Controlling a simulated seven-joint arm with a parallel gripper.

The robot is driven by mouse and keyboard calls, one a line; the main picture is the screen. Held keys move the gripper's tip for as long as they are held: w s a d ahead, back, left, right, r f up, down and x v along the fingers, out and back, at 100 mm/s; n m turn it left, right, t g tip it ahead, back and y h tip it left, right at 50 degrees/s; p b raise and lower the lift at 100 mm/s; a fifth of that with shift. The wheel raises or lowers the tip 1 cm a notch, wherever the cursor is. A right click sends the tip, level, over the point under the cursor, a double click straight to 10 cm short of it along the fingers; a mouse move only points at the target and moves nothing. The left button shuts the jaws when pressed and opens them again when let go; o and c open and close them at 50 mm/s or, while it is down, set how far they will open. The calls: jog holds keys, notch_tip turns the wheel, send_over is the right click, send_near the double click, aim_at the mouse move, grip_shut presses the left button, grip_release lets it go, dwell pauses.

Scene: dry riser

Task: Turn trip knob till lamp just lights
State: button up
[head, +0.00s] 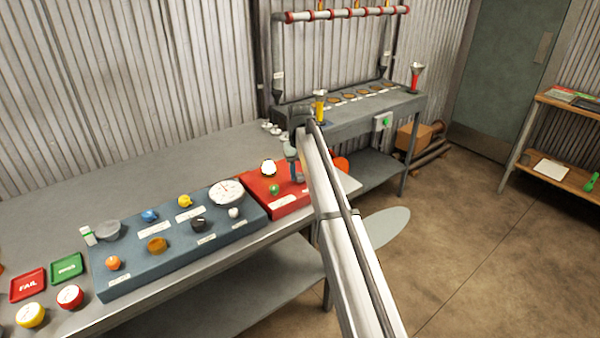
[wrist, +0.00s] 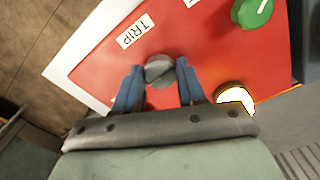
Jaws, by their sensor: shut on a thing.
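The grey trip knob (wrist: 159,71) stands on the red panel (wrist: 205,45) beside a white label reading TRIP (wrist: 136,31). My gripper (wrist: 158,75) is shut on this knob, with one blue finger on each side. In the head view my gripper (head: 296,172) is over the right part of the red panel (head: 262,184), and my arm hides the knob there. The lamp (wrist: 235,98) glows bright white-yellow near my right finger in the wrist view. It also shows pale and bright in the head view (head: 268,167).
A green knob (head: 274,189) sits on the red panel near my gripper. A blue panel (head: 180,262) with a dial and several knobs stands to the left. The bench behind (head: 150,175) is mostly clear.

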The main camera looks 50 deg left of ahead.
aim_at(300, 175)
jog(key=shift+m, duration=1)
jog(key=o, duration=1.1)
notch_tip(300, 175, up, 14)
jog(key=shift+f, duration=0.1)
